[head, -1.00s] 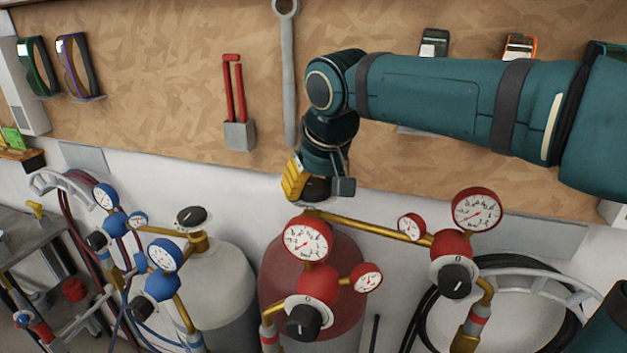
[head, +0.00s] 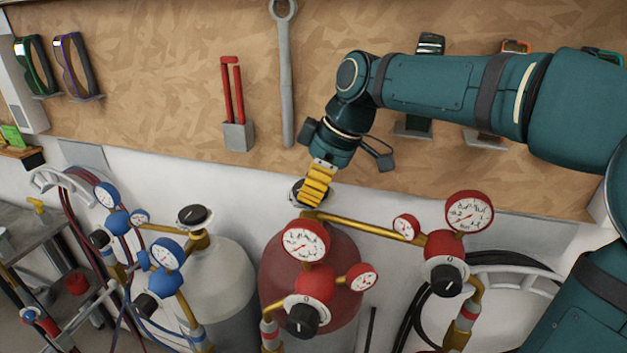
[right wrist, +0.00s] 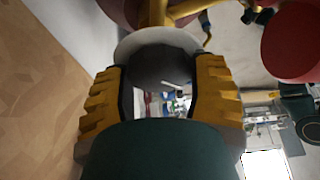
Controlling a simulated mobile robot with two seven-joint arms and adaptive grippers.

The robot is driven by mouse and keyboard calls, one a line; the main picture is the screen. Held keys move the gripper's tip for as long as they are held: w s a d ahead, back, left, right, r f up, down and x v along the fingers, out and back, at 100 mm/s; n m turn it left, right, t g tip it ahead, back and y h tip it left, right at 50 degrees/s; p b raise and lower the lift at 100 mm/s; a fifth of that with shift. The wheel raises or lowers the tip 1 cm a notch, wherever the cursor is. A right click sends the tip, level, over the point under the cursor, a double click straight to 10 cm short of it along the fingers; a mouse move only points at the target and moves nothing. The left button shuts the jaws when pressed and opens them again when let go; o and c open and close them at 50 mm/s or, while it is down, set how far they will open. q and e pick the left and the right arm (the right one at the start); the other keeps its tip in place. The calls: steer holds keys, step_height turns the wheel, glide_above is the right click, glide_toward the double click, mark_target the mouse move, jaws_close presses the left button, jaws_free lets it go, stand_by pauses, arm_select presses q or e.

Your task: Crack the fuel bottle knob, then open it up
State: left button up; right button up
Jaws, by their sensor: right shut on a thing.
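The red fuel bottle (head: 340,262) stands below the board, with its valve knob at the top. My right gripper (head: 314,190) reaches down to this knob, and its yellow finger pads cover most of it in the head view. In the right wrist view the dark round knob (right wrist: 165,62) with its pale disc (right wrist: 128,45) sits between the two yellow fingers (right wrist: 165,88). The fingers are shut on it from both sides. How far the knob is turned cannot be read. My left gripper is not in view.
A brass pipe (head: 372,227) runs right from the bottle top to red regulators and gauges (head: 468,212). A red gauge (head: 305,240) stands close in front of the knob. A grey bottle (head: 218,275) with its own black knob (head: 194,216) and blue gauges stands left.

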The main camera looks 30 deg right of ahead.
steer(key=n+g, duration=0.1)
steer(key=n, duration=0.3)
steer(key=shift+f+n+g+y+p, duration=0.1)
steer(key=shift+n+g+y+p, duration=0.2)
steer(key=shift+g+y+p, duration=0.1)
steer(key=shift+w+n+g+p, duration=0.1)
steer(key=shift+n+g+p, duration=0.45)
steer(key=shift+n, duration=1.35)
steer(key=shift+g, duration=0.25)
steer(key=o, duration=1.3)
